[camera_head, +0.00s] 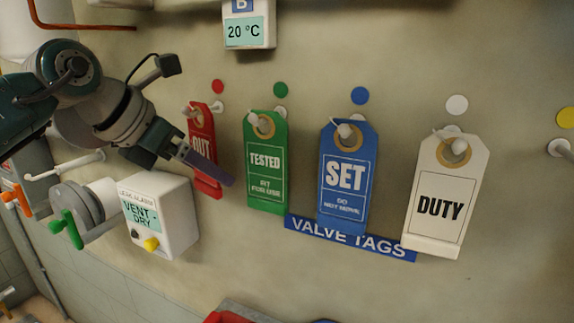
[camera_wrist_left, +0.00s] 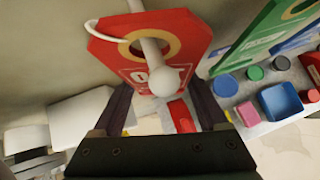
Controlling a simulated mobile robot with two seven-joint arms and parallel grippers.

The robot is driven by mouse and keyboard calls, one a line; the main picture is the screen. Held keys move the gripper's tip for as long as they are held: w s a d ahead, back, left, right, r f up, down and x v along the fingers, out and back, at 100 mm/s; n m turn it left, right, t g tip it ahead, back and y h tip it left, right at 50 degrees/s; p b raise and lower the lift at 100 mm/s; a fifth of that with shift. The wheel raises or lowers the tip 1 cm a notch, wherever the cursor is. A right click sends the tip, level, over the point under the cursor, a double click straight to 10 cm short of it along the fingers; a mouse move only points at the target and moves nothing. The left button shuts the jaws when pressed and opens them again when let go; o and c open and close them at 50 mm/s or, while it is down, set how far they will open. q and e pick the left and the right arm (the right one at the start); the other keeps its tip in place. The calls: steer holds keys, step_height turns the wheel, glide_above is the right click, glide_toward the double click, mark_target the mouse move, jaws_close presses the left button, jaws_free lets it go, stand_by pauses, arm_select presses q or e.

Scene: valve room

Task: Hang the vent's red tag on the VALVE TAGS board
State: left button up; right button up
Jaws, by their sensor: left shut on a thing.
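The red tag (camera_head: 203,150), lettered "OUT", hangs against the wall under a red dot (camera_head: 217,87), left of the other tags. In the left wrist view the red tag (camera_wrist_left: 150,50) has a white peg with a round knob (camera_wrist_left: 165,80) coming through its ringed hole. A white loop is at its top corner. My left gripper (camera_head: 215,172) is at the tag's lower part, shut on it, and hides some of it. The VALVE TAGS sign (camera_head: 350,238) is below the tags. My right gripper is in neither view.
Green TESTED (camera_head: 266,165), blue SET (camera_head: 346,180) and white DUTY (camera_head: 445,200) tags hang to the right. A peg under the yellow dot (camera_head: 566,117) is bare. The VENT-DRY box (camera_head: 165,215) is below my left arm. A blue bin (camera_wrist_left: 280,101) shows lower down.

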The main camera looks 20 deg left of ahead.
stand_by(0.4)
arm_select(q)
steer(key=o, duration=1.2)
